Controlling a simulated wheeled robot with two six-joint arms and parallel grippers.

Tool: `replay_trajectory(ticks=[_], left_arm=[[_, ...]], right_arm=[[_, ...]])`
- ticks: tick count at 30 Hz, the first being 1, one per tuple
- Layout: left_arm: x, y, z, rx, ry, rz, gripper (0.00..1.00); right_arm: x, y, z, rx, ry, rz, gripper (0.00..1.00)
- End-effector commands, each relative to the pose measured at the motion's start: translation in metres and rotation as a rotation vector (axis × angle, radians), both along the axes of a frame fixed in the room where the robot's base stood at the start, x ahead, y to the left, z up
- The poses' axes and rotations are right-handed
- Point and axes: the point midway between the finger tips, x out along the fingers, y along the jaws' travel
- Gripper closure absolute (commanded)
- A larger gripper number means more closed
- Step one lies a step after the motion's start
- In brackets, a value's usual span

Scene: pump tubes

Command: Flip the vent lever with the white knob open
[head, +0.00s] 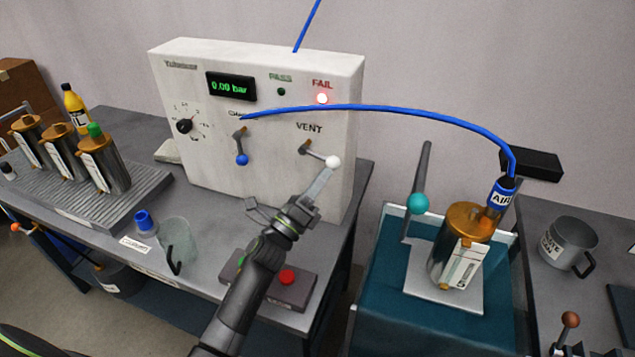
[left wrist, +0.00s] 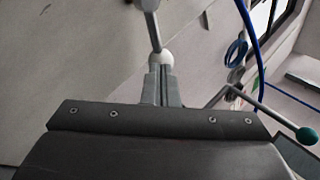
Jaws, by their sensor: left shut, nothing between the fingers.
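The vent lever's white knob (head: 333,162) is on the front of the white test panel (head: 270,75), under the VENT label. Its arm slants down to the right from its pivot. My left gripper (head: 327,172) is shut and empty, with its fingertips right at the underside of the knob. In the left wrist view the white knob (left wrist: 161,59) sits just beyond the closed fingertips (left wrist: 161,68); whether they touch cannot be told. My right gripper is not in view.
A lever with a blue knob (head: 242,160) hangs left of the vent lever. A blue hose (head: 400,109) arches from the panel to a metal cylinder (head: 462,245) on the right. A teal-knobbed lever (head: 419,203) stands beside it.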

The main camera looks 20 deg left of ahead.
Motion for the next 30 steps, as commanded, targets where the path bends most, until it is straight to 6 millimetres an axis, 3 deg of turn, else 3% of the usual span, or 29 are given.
replay_trajectory(ticks=[5, 18, 30], left_arm=[[0.0, 0.0, -0.001, -0.006, 0.0, 0.0, 1.0], [-0.001, -0.009, 0.013, -0.262, 0.007, 0.0, 1.0], [-0.001, -0.009, 0.017, -0.285, 0.009, 0.0, 1.0]], right_arm=[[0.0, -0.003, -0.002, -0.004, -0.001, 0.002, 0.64], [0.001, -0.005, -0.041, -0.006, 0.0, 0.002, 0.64], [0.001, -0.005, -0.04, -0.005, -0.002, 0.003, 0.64]])
